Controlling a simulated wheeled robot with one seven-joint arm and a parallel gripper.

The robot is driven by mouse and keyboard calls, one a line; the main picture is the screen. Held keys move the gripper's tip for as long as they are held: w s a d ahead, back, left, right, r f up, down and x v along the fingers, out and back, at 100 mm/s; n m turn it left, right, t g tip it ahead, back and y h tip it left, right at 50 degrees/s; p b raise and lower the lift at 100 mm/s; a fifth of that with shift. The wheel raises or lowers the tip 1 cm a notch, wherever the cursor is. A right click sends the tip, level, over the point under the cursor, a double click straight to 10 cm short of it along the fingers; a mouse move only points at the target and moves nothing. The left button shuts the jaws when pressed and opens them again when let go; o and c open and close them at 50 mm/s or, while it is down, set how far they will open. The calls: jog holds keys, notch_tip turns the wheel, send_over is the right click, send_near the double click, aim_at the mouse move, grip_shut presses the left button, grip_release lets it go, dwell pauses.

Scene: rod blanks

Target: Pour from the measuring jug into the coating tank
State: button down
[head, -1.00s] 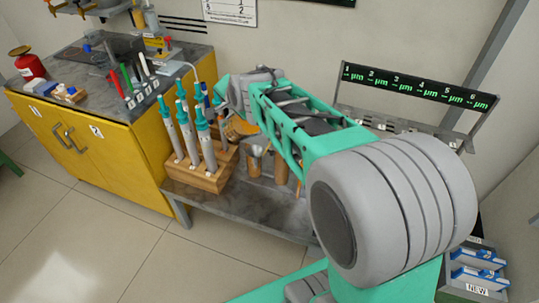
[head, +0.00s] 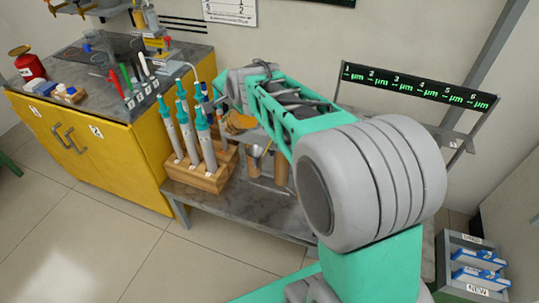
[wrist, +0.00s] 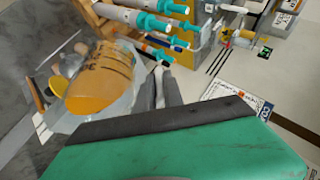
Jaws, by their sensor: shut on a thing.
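A clear measuring jug (wrist: 100,82) with orange liquid fills the left of the wrist view. My gripper (wrist: 163,88) is shut on it at its right side, where grey fingers show. In the head view an orange patch of the jug (head: 240,124) shows beyond my forearm, above the bench. The forearm hides most of the jug and the gripper there. I cannot tell whether liquid is flowing out. I cannot make out the coating tank for certain in either view.
A wooden rack (head: 205,174) of teal-topped rods stands left of the jug on the grey bench (head: 245,212). A yellow cabinet (head: 110,150) stands further left. A display board (head: 415,88) is at the back right, and a NEW-labelled tray (head: 477,290) at the lower right.

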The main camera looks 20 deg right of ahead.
jog(key=w+f, duration=0.1)
jog(key=w, duration=0.7)
jog(key=shift+w+d, duration=0.2)
jog(key=shift+d, duration=0.25)
dwell(1.7)
jog(key=shift+s+d+r+m+t+y+b, duration=0.4)
jog(key=shift+s+r+t+y+b, duration=0.3)
jog(key=shift+b, duration=1.25)
dwell(1.0)
jog(key=shift+s+d+r+m+t+y+b, duration=0.3)
jog(key=shift+t+b, duration=0.2)
jog(key=shift+b, duration=0.9)
dwell(0.7)
